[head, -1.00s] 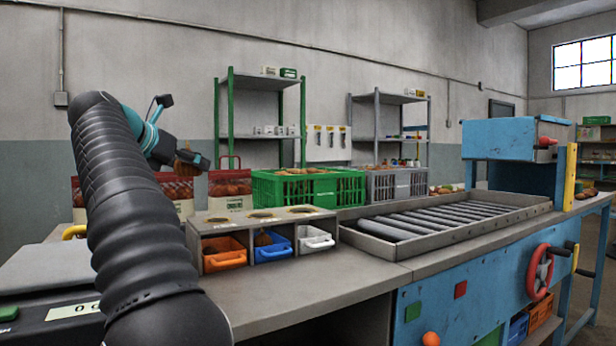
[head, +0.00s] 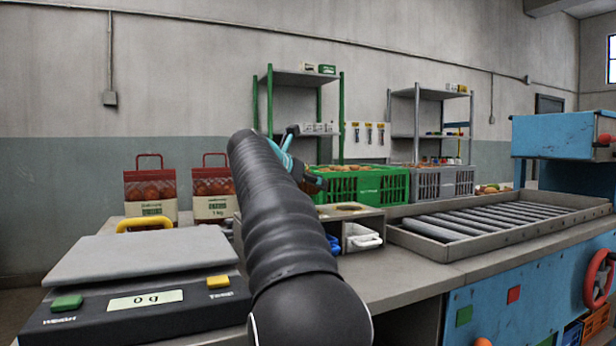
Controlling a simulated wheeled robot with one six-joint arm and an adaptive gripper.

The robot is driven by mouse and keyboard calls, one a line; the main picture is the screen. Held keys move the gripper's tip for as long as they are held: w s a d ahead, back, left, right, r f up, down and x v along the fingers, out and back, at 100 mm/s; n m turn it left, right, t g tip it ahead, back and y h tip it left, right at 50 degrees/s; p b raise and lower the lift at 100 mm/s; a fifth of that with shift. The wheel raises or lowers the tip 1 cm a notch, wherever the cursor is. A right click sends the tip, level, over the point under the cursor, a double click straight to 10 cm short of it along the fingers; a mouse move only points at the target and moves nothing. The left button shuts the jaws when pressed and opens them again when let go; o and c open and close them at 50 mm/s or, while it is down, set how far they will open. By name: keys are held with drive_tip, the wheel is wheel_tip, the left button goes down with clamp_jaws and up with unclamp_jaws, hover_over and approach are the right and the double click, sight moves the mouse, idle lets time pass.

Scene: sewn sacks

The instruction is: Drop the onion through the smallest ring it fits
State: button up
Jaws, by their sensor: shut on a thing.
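My gripper (head: 314,183) is partly in view past the end of my black arm, above the ring box and in front of the green crate. It is shut on the onion, which is mostly hidden here. The grey ring box (head: 376,222) stands on the bench, partly behind my arm. Its right-hand ring (head: 349,208) shows on the top; the other rings are hidden by my arm. Under the top sit a white bin (head: 362,240) and part of a blue bin (head: 333,245). I cannot tell the ring sizes from here.
A scale (head: 140,300) with a grey plate fills the front left. Two red-topped sacks (head: 150,192) stand behind it. The green crate (head: 365,187), a grey crate (head: 440,184) and a roller conveyor (head: 480,221) lie to the right. The bench front right of my arm is clear.

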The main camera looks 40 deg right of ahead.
drive_tip(key=shift+f+b, duration=0.9)
drive_tip(key=shift+f, duration=1.1)
drive_tip(key=o, duration=1.4)
drive_tip(key=shift+a, duration=0.1)
drive_tip(key=v, duration=1.2)
